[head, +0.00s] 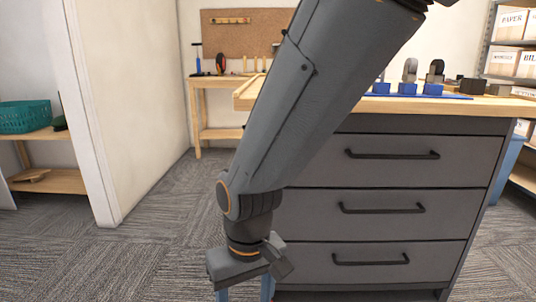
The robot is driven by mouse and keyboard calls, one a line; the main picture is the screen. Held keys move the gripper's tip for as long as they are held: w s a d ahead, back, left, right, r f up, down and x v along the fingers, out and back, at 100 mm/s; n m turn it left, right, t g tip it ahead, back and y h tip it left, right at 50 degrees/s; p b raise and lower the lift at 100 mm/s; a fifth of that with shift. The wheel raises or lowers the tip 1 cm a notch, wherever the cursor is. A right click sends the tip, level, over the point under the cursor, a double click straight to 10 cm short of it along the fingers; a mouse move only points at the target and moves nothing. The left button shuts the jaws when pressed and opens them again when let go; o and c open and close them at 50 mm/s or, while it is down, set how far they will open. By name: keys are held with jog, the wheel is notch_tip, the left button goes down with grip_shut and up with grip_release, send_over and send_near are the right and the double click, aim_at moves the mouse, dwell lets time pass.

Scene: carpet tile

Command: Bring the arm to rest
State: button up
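My arm crosses the middle of the head view, running from the upper right down to the lower left in front of the grey drawer cabinet (400,185). My gripper (250,293) hangs at the bottom centre-left, low over the carpet and left of the cabinet's drawers. Its fingers point down and run to the picture's lower edge. The fingertips are cut off or hidden, so I cannot tell whether they are apart or hold anything.
The cabinet's wooden top (440,105) carries blue blocks (407,89) and small grey items. A workbench (212,85) stands at the back. A teal basket (25,117) sits on a shelf at left. Shelves with boxes (510,24) are at right. The carpet (150,240) at left is clear.

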jog(key=s+d+r+n, duration=0.1)
jog(key=s+d+r, duration=0.2)
jog(key=s, duration=0.4)
jog(key=d+r+m+p, duration=0.3)
jog(key=d+r+p, duration=0.7)
jog(key=r+p, duration=0.3)
jog(key=d+r+m+p, duration=0.3)
jog(key=d+r+p, duration=0.7)
jog(key=r+p, duration=0.3)
jog(key=p, duration=0.3)
jog(key=shift+d+r+m+h+p, duration=0.25)
jog(key=shift+r+m+h+p, duration=0.05)
jog(key=shift+h+p, duration=0.1)
jog(key=shift+w, duration=0.1)
jog(key=shift+c, duration=0.5)
